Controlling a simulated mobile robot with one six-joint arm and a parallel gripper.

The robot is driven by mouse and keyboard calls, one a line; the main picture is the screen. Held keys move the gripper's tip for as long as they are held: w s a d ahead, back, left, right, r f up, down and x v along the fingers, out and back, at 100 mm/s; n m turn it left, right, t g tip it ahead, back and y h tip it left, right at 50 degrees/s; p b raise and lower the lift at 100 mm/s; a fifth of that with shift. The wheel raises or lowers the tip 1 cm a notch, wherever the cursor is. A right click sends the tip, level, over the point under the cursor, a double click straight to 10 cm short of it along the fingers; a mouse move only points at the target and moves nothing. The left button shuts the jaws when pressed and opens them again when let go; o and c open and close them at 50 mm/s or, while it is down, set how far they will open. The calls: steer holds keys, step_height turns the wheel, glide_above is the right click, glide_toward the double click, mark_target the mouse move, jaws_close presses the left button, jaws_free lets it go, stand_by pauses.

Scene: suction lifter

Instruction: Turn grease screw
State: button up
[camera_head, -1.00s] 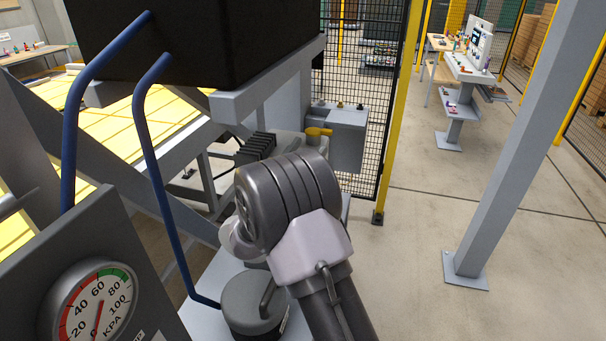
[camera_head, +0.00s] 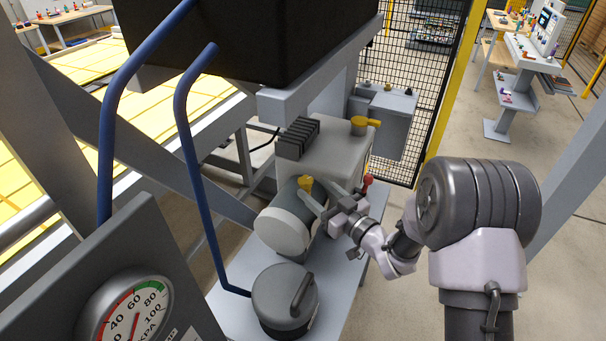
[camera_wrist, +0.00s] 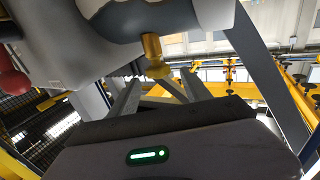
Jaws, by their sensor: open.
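A yellow screw (camera_head: 306,183), which looks like the grease screw, stands on the grey pump motor (camera_head: 283,229). It also shows in the wrist view (camera_wrist: 153,52), pointing toward the gap between my fingers. My gripper (camera_head: 321,195) is open beside the screw, on its right in the head view. In the wrist view my gripper's two fingers (camera_wrist: 158,82) spread either side of the screw's end. I cannot tell whether either finger touches it. Nothing is held.
A red-knobbed lever (camera_head: 367,181) is close to my wrist, and shows large in the wrist view (camera_wrist: 14,84). A yellow valve handle (camera_head: 364,123) is behind. A grey canister (camera_head: 284,297), blue tube handles (camera_head: 190,130) and a pressure gauge (camera_head: 128,310) stand at the front left.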

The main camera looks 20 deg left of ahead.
steer(key=x, duration=0.8)
jaws_close()
